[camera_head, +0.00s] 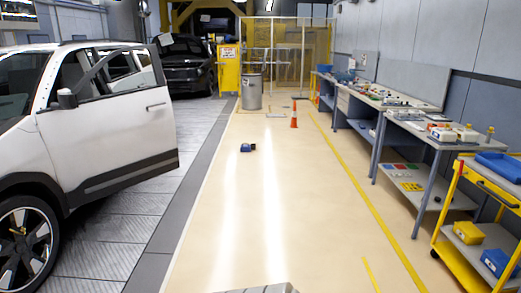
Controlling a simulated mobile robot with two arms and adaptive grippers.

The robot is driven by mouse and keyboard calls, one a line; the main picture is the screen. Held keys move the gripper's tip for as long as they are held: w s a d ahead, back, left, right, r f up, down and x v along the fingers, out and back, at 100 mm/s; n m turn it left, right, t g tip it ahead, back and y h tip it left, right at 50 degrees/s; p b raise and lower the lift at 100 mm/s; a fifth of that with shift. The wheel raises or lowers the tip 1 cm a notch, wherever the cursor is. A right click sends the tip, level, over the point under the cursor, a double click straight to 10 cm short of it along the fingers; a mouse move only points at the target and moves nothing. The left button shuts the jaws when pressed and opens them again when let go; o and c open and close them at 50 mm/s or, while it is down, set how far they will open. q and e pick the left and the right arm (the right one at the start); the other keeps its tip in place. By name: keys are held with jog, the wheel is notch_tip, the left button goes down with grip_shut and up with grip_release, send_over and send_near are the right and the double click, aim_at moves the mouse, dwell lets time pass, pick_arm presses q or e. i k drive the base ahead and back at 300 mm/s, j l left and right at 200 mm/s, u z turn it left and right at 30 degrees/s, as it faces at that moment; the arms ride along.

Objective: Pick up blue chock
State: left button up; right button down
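A small dark blue object (247,147), which looks like the blue chock, lies alone on the beige floor near the middle of the view. It is too small to make out its exact shape. Neither of my grippers shows in the head view.
A white car (95,130) with an open door stands at left. Workbenches (420,130) and a yellow cart (480,235) line the right. An orange cone (294,115) and a grey drum (251,92) stand farther back. The floor between is clear.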

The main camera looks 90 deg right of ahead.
aim_at(243, 148)
jog(key=z, duration=2.75)
jog(key=i+z, duration=0.2)
jog(key=i, duration=1.7)
jog(key=i+l, duration=0.1)
jog(key=i, duration=7.05)
jog(key=j+u, duration=0.05)
jog(key=j, duration=0.15)
